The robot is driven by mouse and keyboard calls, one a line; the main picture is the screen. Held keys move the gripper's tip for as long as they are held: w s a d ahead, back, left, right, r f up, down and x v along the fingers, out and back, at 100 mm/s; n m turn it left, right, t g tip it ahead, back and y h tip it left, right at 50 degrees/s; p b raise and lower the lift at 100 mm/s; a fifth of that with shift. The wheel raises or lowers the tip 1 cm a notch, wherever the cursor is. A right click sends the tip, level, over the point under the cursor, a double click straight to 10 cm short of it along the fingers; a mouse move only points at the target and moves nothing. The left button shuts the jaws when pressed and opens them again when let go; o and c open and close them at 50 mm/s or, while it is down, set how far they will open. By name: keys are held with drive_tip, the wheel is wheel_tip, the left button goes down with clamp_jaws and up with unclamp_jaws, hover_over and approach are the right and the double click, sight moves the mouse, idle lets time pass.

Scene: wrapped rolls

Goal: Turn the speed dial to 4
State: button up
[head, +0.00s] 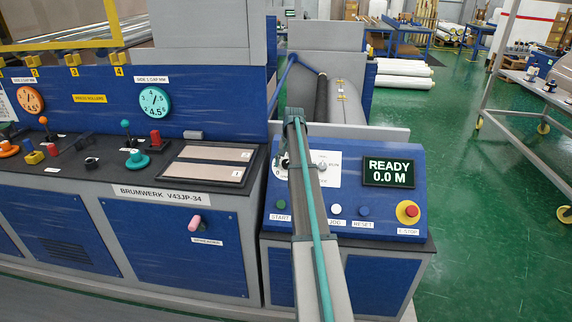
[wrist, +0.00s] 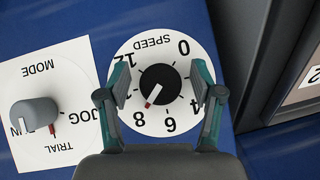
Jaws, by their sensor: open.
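The speed dial (wrist: 160,80) is a black round knob on a white disc marked SPEED, seen upside down in the wrist view. Its white-and-red pointer points at about 8. The 4 shows at the lower right of the disc, with 6 and 8 further along. My gripper (wrist: 160,84) is open, with one finger on each side of the knob and visible gaps between them. The fingers cover parts of the number ring. In the head view my arm hides most of the dial on the blue control panel (head: 390,157).
The grey mode knob (wrist: 36,114) stands left of the dial in the wrist view, on a white plate. In the head view the display (head: 388,172) reads READY 0.0 M. The red E-stop (head: 409,211) and a row of buttons are on the same panel.

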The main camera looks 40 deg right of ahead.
drive_tip(key=c, duration=1.2)
drive_tip(key=shift+o, duration=0.2)
drive_tip(key=n+g+h+p, duration=0.1)
drive_tip(key=n, duration=0.2)
drive_tip(key=shift+g+h, duration=0.3)
drive_tip(key=shift+g, duration=0.1)
drive_tip(key=n+h, duration=0.1)
drive_tip(key=n, duration=0.1)
drive_tip(key=n+g+h, duration=0.1)
drive_tip(key=n+h, duration=0.1)
drive_tip(key=shift+g+p, duration=0.3)
drive_tip(key=shift+p, duration=0.05)
drive_tip(key=n+h, duration=0.3)
drive_tip(key=n, duration=0.1)
drive_tip(key=shift+s, duration=0.1)
drive_tip(key=shift+d+n+h, duration=0.15)
drive_tip(key=shift+n+h, duration=1.05)
drive_tip(key=shift+n, duration=0.5)
